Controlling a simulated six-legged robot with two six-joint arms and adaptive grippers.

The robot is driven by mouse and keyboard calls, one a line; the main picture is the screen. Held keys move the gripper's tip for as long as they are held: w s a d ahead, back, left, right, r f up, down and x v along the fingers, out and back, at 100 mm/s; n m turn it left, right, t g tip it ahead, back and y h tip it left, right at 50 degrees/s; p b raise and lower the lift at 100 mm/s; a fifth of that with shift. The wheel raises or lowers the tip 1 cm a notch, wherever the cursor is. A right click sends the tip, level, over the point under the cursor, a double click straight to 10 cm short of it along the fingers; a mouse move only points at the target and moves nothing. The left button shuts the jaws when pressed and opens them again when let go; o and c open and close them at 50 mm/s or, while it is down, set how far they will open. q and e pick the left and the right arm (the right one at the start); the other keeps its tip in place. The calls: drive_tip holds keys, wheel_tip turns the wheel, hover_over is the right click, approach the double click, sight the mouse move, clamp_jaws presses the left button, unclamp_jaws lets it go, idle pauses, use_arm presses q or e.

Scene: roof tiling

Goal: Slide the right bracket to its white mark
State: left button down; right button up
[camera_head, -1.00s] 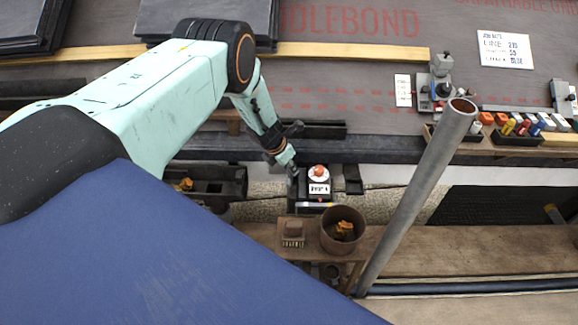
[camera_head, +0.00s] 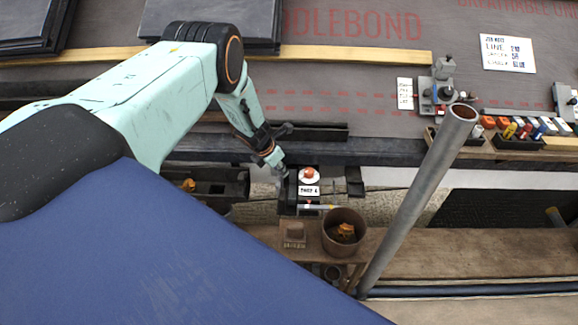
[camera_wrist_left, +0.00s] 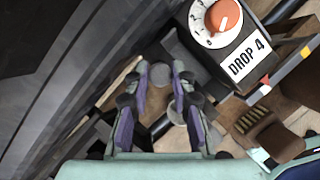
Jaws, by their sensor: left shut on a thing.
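The bracket (camera_head: 309,189) is a dark block with a white dial, an orange knob and a white "DROP 4" label. It also shows at the upper right of the left wrist view (camera_wrist_left: 242,58). A narrow strip (camera_head: 318,207) with white and coloured patches lies along its front; I cannot tell which patch is the white mark. My left gripper (camera_head: 281,172) is at the bracket's left side, shut on a part of it. In the left wrist view its fingers (camera_wrist_left: 160,80) flank a grey round piece; the exact contact is hidden. My right gripper is out of view.
A dark gutter piece (camera_head: 205,185) lies left of the bracket, with a gap to the dark piece (camera_head: 355,183) on its right. A grey pole (camera_head: 415,205) rises at the right.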

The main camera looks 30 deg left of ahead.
use_arm(q)
drive_tip(key=shift+s+a, duration=0.2)
drive_tip(key=shift+a, duration=0.05)
drive_tip(key=c, duration=1.4)
unclamp_jaws()
drive_tip(key=shift+v, duration=5.95)
